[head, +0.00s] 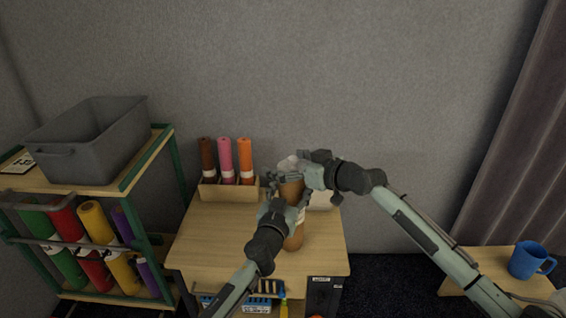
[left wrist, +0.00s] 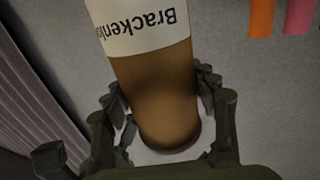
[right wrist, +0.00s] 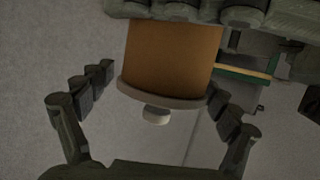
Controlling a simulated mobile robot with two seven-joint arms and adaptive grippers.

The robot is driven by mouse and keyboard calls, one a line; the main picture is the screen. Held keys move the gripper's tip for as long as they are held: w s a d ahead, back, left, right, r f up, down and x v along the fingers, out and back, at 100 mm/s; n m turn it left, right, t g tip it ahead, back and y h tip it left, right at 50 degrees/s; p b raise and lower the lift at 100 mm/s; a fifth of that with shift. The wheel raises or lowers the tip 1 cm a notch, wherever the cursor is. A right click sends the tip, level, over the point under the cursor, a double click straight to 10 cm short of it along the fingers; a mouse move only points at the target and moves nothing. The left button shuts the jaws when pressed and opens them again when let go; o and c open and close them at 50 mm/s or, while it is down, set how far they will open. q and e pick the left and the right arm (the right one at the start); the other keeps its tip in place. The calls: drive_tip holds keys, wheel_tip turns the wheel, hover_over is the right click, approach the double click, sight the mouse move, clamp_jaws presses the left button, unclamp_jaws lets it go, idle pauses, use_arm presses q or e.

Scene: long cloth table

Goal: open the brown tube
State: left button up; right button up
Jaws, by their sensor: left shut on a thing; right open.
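The brown tube (head: 293,238) stands upright over the small wooden table, its white label showing in the left wrist view (left wrist: 135,30). My left gripper (head: 279,210) is shut around the tube's side. The tube's upper end carries a pale cap with a small knob (right wrist: 157,104). My right gripper (head: 303,174) is open at the top of the tube, its fingers apart on either side of the cap in the right wrist view (right wrist: 150,105). The cap is on the tube. Whether the tube's base touches the tabletop I cannot tell.
A wooden holder (head: 228,192) with dark brown, pink and orange tubes stands on the table (head: 215,245). A green-framed rack with several tubes and a grey bin (head: 95,145) is left. A blue mug (head: 528,262) sits on a low table at right.

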drive_tip(key=shift+w+a+f, duration=0.2)
drive_tip(key=shift+w+a, duration=0.3)
drive_tip(key=shift+c, duration=0.5)
drive_tip(key=c, duration=1.4)
drive_tip(key=shift+c, duration=0.5)
drive_tip(key=shift+r, duration=0.2)
drive_tip(key=shift+r, duration=0.95)
drive_tip(key=shift+r, duration=2)
